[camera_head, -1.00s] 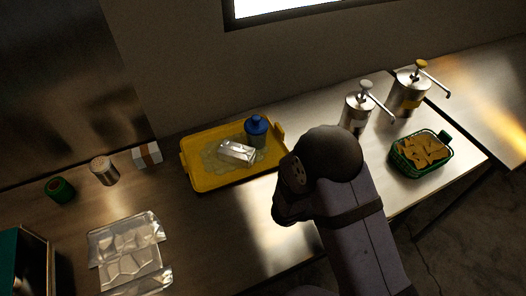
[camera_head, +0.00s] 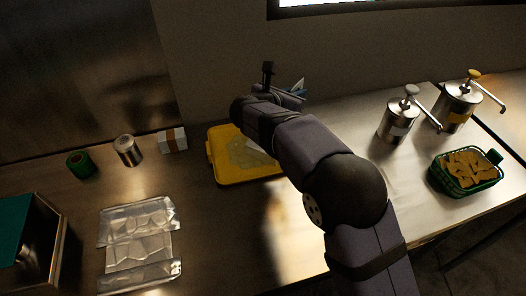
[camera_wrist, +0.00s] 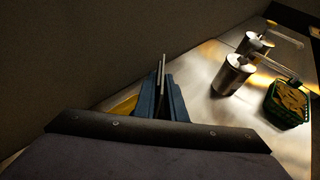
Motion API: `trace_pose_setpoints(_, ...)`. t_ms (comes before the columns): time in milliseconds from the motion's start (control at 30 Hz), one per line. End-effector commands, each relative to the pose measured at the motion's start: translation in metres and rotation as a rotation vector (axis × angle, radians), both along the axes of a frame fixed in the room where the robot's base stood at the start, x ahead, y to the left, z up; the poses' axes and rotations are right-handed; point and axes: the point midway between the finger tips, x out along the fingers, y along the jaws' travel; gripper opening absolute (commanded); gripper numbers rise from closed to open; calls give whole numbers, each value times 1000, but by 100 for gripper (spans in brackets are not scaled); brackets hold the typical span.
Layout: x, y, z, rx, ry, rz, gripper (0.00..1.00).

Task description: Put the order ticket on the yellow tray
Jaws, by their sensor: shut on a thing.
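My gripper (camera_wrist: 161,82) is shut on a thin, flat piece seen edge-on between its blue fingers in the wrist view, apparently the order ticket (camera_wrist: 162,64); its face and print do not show. In the head view my gripper (camera_head: 298,88) is above the back right part of the yellow tray (camera_head: 215,165), partly behind my own arm. The tray lies on the steel counter, and its right side is hidden by my arm. A sliver of yellow tray (camera_wrist: 124,104) shows left of the fingers in the wrist view.
A pale crumpled sheet (camera_head: 243,154) lies on the tray. Right are two pump dispensers (camera_head: 397,120) (camera_head: 456,107) and a green chip basket (camera_head: 467,172).

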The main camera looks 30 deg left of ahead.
Motion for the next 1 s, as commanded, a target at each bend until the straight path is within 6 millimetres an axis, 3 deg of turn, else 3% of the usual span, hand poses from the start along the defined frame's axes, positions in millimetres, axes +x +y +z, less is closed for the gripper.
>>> trace_pose_setpoints(33, -9, 18, -5, 1, 0, 40, 0)
trace_pose_setpoints(300, -73, 97, -35, -4, 2, 244, 0)
trace_pose_setpoints(500, -117, 139, -52, -5, 2, 374, 0)
trace_pose_setpoints(700, -139, 158, -58, -3, 1, 438, 0)
trace_pose_setpoints(1000, -143, 161, -68, -7, 4, 450, 0)
